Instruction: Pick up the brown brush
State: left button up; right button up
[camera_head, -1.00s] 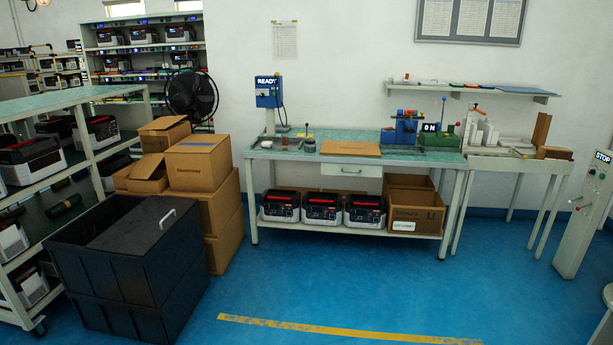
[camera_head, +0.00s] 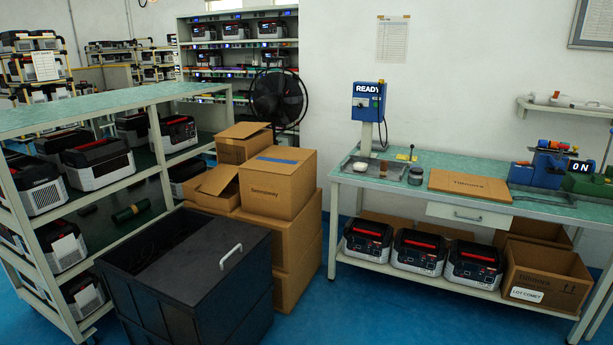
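I cannot make out a brown brush for certain. A small brownish item (camera_head: 360,167) lies in a shallow grey tray at the left end of the green-topped workbench (camera_head: 440,166); it is too small to tell what it is. Neither of my grippers shows in the head view.
A black bin (camera_head: 190,290) and stacked cardboard boxes (camera_head: 278,190) stand left of the workbench. A shelf rack (camera_head: 100,112) with several devices is at the left. A flat cardboard piece (camera_head: 470,186) lies on the bench. Blue floor shows between boxes and bench.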

aim_at(384, 163)
jog(key=i+j+z, duration=0.45)
jog(key=i, duration=0.35)
jog(key=i+j+z, duration=0.5)
jog(key=i+j, duration=0.2)
jog(key=i+u, duration=0.15)
jog(key=i, duration=0.5)
jog(key=i+l+u, duration=0.15)
jog(key=i, duration=0.5)
